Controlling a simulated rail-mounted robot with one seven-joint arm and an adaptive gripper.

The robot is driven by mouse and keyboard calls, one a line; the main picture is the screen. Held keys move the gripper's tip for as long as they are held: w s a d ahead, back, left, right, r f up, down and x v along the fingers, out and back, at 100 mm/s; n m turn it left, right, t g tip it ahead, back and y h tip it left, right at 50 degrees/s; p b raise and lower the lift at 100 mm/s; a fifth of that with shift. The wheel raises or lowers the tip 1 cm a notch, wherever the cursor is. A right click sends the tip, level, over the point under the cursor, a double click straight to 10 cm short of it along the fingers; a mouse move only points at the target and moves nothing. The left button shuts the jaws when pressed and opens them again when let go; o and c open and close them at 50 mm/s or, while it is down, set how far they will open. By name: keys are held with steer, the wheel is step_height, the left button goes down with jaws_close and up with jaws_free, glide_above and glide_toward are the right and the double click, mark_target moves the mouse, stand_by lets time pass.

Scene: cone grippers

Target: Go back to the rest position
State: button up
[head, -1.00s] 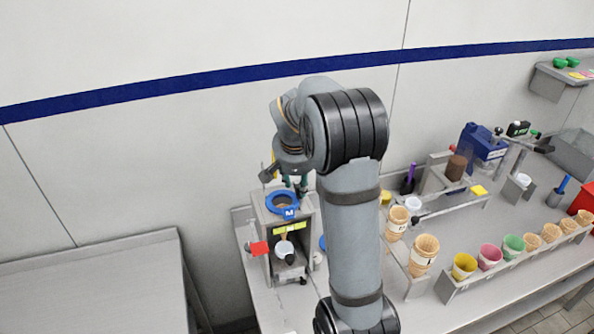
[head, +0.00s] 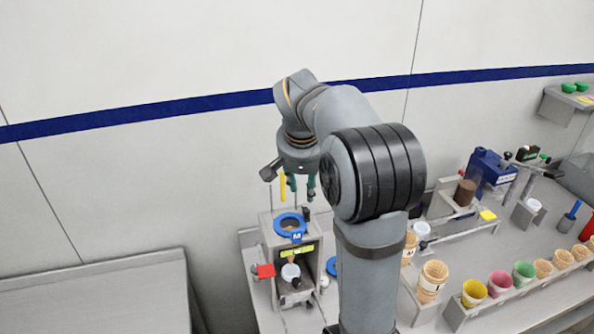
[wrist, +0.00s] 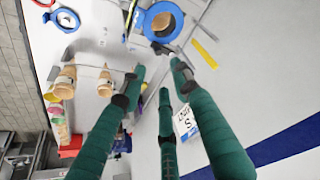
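My gripper (head: 300,188) is raised above the grey dispenser machine (head: 268,238) in the head view. Its green fingers are spread and hold nothing. In the wrist view, the three green fingers of my gripper (wrist: 160,80) stand apart with free space between the tips. The machine's blue ring (head: 291,225) lies under the fingers, with a gap between. The blue ring (wrist: 149,33) also shows in the wrist view, beyond the fingertips. A white cup (head: 290,272) sits in the machine's opening. My arm hides part of the table.
A rack at the right holds waffle cones (head: 432,277) and coloured cups, including a yellow one (head: 474,292). A blue container (head: 490,168) and a brown cylinder (head: 464,192) stand behind. An empty metal table (head: 95,300) is at left. The wall is close behind.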

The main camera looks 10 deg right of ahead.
mark_target(309, 210)
steer(key=x, duration=1.2)
steer(key=shift+s+d+f, duration=0.1)
steer(key=shift+s+d, duration=0.05)
steer(key=shift+r+p, duration=0.2)
steer(key=shift+p, duration=0.55)
steer(key=shift+s+d+f+n, duration=0.1)
steer(key=shift+d+n, duration=0.2)
steer(key=shift+n, duration=0.2)
steer(key=shift+y, duration=0.3)
steer(key=shift+a+f, duration=0.1)
steer(key=shift+a, duration=0.05)
